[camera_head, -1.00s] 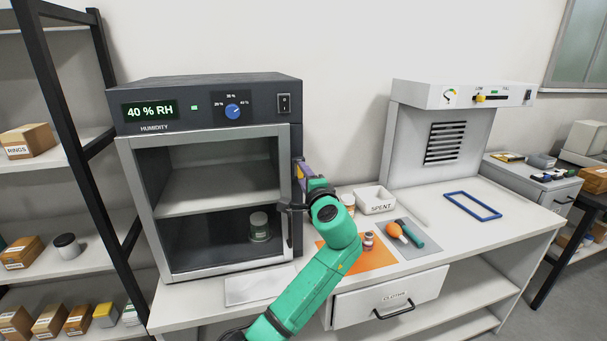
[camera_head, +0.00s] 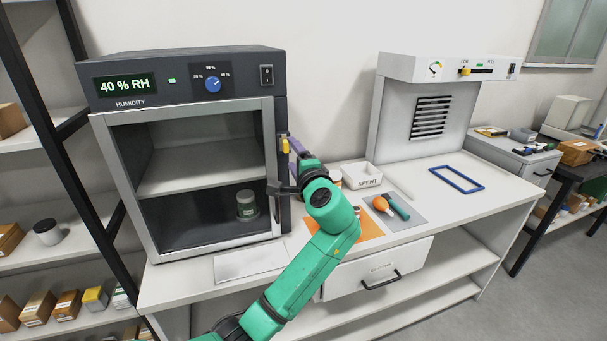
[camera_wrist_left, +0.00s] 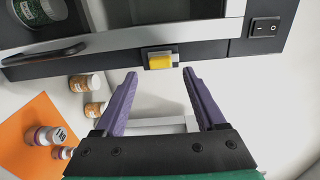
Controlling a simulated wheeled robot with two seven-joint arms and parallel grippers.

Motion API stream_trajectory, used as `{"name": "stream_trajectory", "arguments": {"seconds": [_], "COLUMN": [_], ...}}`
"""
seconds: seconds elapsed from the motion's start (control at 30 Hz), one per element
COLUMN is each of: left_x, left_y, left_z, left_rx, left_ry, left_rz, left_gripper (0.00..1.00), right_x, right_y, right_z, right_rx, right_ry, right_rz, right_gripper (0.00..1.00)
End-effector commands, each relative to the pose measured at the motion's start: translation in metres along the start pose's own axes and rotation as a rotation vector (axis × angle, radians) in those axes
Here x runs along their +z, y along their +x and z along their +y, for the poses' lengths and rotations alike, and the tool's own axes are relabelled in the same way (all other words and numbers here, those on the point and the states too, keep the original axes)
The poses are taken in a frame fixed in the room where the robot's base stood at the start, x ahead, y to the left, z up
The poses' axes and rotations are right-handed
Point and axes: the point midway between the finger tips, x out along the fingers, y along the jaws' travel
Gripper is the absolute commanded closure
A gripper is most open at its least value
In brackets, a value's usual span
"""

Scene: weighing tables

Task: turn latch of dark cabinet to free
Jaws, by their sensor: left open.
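The dark cabinet (camera_head: 182,62) stands on the table at left, with a glazed, grey-framed door and a display reading 40 % RH. Its yellow latch (camera_head: 285,146) is on the right side of the front; in the left wrist view the latch (camera_wrist_left: 160,61) sits on a dark mount at the door frame's edge. My left gripper (camera_wrist_left: 160,73) is open, its purple fingers spread either side of the latch in that view, with the tips just short of it and nothing between them. The door handle (camera_wrist_left: 45,53) is to the left there. My right gripper is not in view.
A jar (camera_head: 247,205) stands inside the cabinet. A white SPENT tray (camera_head: 362,176), an orange mat (camera_head: 369,229) and small bottles (camera_wrist_left: 86,83) are right of the cabinet, near my left arm. A white hood (camera_head: 440,69) and blue frame (camera_head: 457,179) are farther right.

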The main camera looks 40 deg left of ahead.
Motion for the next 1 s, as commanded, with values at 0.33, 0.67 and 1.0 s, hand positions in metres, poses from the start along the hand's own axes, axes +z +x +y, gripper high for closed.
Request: {"name": "stream_trajectory", "arguments": {"seconds": [0.33, 0.67, 1.0], "left_x": [-0.001, 0.0, 0.0], "left_y": [-0.094, -0.107, -0.106], "left_z": [0.004, 0.001, 0.005], "left_rx": [0.001, 0.001, 0.011], "left_ry": [-0.001, 0.001, -0.003], "left_rz": [0.003, 0.001, 0.006], "left_gripper": [0.28, 0.28, 0.28], "right_x": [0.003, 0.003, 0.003], "right_y": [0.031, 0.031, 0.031], "right_z": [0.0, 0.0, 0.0], "right_rx": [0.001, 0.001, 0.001], "right_ry": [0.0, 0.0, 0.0], "right_rz": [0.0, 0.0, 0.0], "right_gripper": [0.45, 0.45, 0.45]}}
